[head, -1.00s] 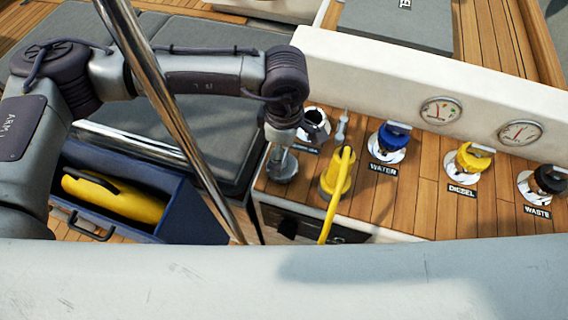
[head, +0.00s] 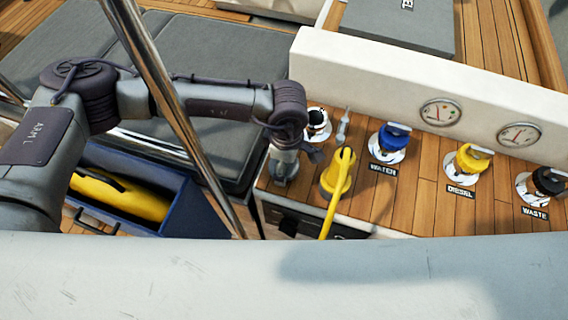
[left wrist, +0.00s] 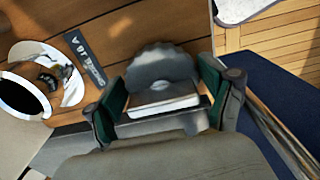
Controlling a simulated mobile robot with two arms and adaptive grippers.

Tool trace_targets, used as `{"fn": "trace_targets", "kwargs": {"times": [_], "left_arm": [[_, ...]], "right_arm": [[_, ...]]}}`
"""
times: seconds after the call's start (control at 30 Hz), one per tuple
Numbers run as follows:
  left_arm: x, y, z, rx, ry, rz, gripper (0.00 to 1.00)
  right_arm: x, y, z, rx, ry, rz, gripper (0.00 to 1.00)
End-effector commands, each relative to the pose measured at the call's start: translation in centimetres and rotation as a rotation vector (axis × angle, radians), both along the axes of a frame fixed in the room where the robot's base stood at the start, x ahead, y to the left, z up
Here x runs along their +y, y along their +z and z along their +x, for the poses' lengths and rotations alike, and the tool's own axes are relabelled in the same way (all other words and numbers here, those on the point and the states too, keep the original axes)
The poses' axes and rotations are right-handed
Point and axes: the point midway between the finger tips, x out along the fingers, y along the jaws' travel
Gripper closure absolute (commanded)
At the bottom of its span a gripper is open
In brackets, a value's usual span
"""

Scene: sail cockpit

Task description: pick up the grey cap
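The grey cap (left wrist: 158,65) is round with a scalloped edge and a flat raised grip across it. In the left wrist view it sits on the wooden deck between the two fingers of my left gripper (left wrist: 163,85). The green-padded fingers are apart, one on each side of the cap's grip, and I see no firm contact. In the head view my left gripper (head: 290,158) points down at the left end of the wooden panel and hides most of the cap. My right gripper is in neither view.
An open white-rimmed deck fitting (head: 317,122) is just behind. A yellow plug with cable (head: 337,175) stands close on the right. Blue (head: 390,138), yellow (head: 470,158) and black (head: 549,180) caps are further right. A blue box (head: 192,208) lies left, past a metal rail (head: 165,95).

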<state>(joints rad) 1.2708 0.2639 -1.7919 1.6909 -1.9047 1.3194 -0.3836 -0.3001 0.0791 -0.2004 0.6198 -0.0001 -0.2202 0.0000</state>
Motion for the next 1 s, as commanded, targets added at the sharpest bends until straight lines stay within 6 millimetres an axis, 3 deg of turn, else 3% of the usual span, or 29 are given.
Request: {"fn": "trace_targets", "kwargs": {"times": [0.03,0.23,0.57,1.0], "left_arm": [[0.0,0.0,0.0,0.000,0.000,0.000,0.33],[0.0,0.0,0.0,0.000,0.001,0.000,0.67],[0.0,1.0,0.1,-0.002,0.001,-0.001,0.67],[0.0,8.9,0.1,-0.003,0.000,-0.002,0.67]], "right_arm": [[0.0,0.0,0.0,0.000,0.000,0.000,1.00],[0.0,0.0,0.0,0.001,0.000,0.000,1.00],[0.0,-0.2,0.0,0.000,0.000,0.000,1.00],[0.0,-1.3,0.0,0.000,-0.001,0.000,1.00]]}}
